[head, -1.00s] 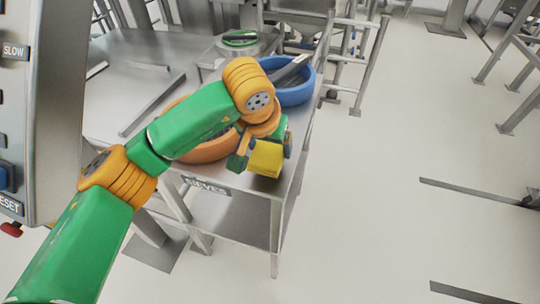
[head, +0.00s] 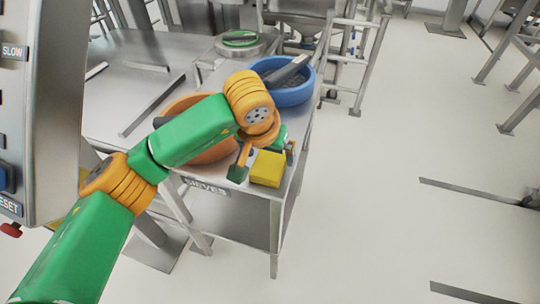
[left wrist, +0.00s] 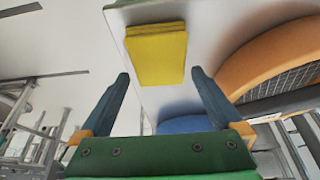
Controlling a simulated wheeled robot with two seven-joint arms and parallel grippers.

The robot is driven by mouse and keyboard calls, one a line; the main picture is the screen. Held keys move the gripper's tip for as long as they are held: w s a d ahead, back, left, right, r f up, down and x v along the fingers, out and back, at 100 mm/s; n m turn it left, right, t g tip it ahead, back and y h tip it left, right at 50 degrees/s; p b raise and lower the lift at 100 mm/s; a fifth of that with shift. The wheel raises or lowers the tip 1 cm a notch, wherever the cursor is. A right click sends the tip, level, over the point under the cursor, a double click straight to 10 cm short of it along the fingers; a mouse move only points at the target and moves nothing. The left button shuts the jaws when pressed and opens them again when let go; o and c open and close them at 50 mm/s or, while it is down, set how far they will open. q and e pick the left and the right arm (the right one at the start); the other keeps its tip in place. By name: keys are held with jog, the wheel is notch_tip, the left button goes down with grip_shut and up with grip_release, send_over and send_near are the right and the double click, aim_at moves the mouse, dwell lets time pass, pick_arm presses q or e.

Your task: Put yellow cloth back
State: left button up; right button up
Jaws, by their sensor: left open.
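The yellow cloth (head: 267,169) is a folded block lying on the front right corner of the metal table (head: 240,203). In the left wrist view the cloth (left wrist: 156,53) lies flat on the table top (left wrist: 200,40), beyond and between the fingertips. My left gripper (head: 262,162) is open at the cloth, with one finger on its left side and one to its right in the head view. In the left wrist view my left gripper (left wrist: 160,80) shows spread, empty fingers, apart from the cloth. My right gripper is not in view.
An orange sieve (head: 205,152) stands left of the cloth, partly hidden by my arm. A blue sieve (head: 288,95) with a dark tool in it stands behind. A control panel (head: 40,110) is at the left.

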pick_arm(q)
jog(key=v, duration=1)
jog(key=shift+f, duration=0.1)
